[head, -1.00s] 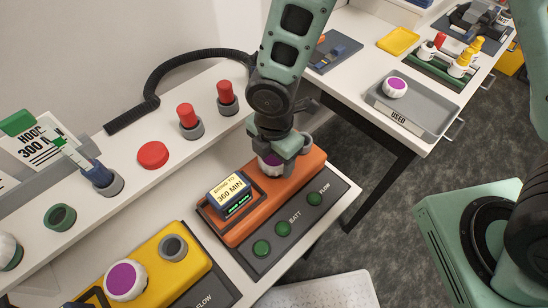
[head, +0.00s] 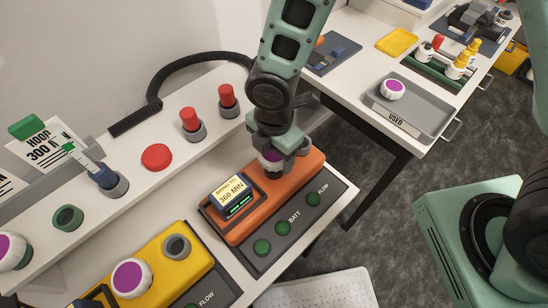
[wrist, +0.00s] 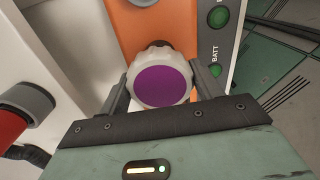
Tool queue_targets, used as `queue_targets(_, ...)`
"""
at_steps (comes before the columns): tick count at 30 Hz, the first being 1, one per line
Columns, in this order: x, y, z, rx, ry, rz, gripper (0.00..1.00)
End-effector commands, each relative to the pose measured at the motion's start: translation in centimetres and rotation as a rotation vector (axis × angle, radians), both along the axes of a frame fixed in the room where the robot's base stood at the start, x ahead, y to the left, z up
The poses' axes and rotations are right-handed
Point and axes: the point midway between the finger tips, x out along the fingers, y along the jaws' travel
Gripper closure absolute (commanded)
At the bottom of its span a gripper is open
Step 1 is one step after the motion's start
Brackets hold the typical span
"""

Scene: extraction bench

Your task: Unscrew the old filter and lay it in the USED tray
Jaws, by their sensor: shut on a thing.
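My gripper (head: 281,150) points down at the orange pump unit (head: 243,213) and is shut on a white filter with a purple top (head: 270,160). The wrist view shows the same filter (wrist: 162,85) between the two fingers, over the orange body. I cannot tell whether it is still threaded on its port. The grey USED tray (head: 410,97) stands on the bench at the upper right, with one white, purple-topped filter (head: 392,89) lying in it.
A yellow pump unit (head: 165,262) with another purple-topped filter (head: 131,278) is at lower left. Red-capped posts (head: 190,119) and a red button (head: 157,157) stand on the ledge behind. A gap with dark floor (head: 385,215) separates the two benches. A yellow tray (head: 397,41) is farther back.

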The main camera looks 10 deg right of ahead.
Motion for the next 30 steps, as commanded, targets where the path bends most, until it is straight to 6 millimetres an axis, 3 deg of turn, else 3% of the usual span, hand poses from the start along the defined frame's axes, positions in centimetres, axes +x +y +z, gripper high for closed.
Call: queue_targets(30,0.0,0.0,2.8,0.000,0.000,-0.001,0.67)
